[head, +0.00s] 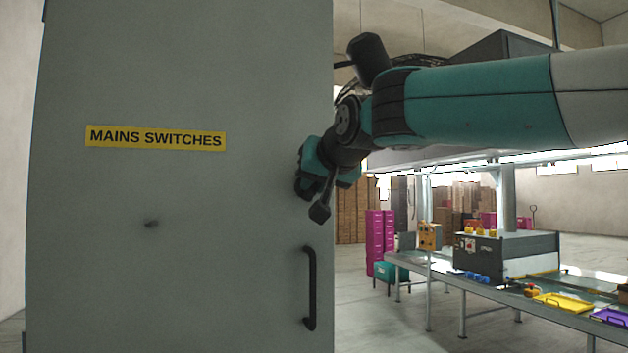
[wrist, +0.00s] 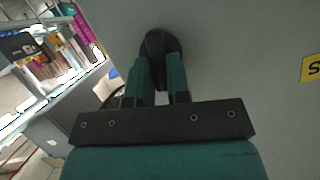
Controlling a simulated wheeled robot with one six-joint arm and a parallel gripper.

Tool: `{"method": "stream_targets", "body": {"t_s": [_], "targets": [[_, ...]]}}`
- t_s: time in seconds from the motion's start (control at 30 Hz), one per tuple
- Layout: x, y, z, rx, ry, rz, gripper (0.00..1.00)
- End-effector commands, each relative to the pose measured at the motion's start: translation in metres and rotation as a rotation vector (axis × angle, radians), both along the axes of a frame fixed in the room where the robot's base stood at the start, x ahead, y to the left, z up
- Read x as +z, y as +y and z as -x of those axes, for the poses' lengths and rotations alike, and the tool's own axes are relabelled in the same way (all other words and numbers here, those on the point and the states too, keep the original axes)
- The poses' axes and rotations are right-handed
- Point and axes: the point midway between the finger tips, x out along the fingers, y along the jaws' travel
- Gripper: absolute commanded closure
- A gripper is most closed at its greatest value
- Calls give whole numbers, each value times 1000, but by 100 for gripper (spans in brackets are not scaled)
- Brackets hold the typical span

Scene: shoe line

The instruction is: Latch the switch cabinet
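The grey switch cabinet door (head: 180,250) fills the left of the head view, with a yellow "MAINS SWITCHES" label (head: 156,138). My gripper (head: 308,184) is at the door's right edge, above the black bar handle (head: 310,288). In the wrist view, a dark round latch knob (wrist: 158,38) sits on the grey door. My gripper's two teal fingers (wrist: 160,75) stand apart at the knob, with its dark grip part between their tips. Whether they press on it is unclear. In the head view the knob is mostly hidden by my gripper.
To the right is a conveyor line (head: 440,275) with a grey machine (head: 515,255) and a yellow tray (head: 563,302). Magenta crates (head: 380,240) stand behind. Floor shows between door and conveyor.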

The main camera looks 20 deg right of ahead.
Motion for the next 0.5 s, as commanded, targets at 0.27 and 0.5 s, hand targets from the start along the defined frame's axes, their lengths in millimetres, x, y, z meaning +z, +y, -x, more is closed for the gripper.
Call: {"method": "stream_targets", "body": {"t_s": [0.27, 0.5], "targets": [[2, 3, 0, 1, -13, 161, 100], [1, 3, 0, -1, -17, 248, 100]]}}
